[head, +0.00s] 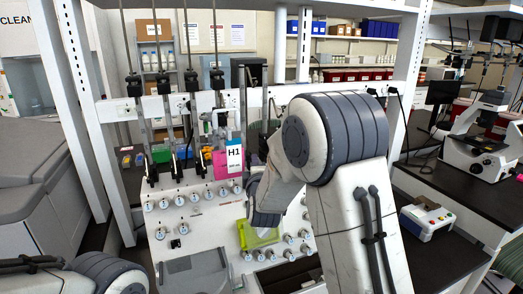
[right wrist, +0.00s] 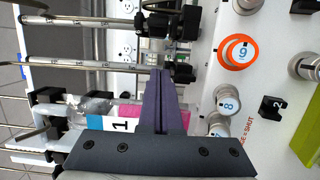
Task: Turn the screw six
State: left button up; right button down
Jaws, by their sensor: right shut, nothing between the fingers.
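White screw knobs sit in rows on the white sloped panel (head: 205,238) in the head view. In the right wrist view one knob (right wrist: 240,52) has an orange ring and a digit that reads as 9 in this turned picture; I cannot tell whether it is a six. Knob 8 (right wrist: 228,100) is below it, with another knob partly hidden. My right gripper (right wrist: 164,75) is shut and empty, its fingertips left of these knobs in the picture and apart from the orange-ringed one. In the head view my right arm hides its fingertips. My left gripper is out of view.
A pink holder with an H1 card (head: 234,158) and a yellow-green tray (head: 258,235) are close by. Upright metal rods stand behind the panel. A black block marked 2 (right wrist: 272,106) is near knob 8. A microscope (head: 480,140) stands on the right bench.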

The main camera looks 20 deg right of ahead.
jog(key=p+x, duration=0.1)
jog(key=x, duration=0.2)
jog(key=shift+w+d+r, duration=0.1)
jog(key=shift+w+r, duration=0.1)
jog(key=shift+w, duration=0.2)
jog(key=d+p, duration=0.1)
jog(key=d, duration=0.1)
jog(key=shift+d+p, duration=0.35)
jog(key=shift+d+f, duration=0.15)
jog(key=shift+d, duration=0.4)
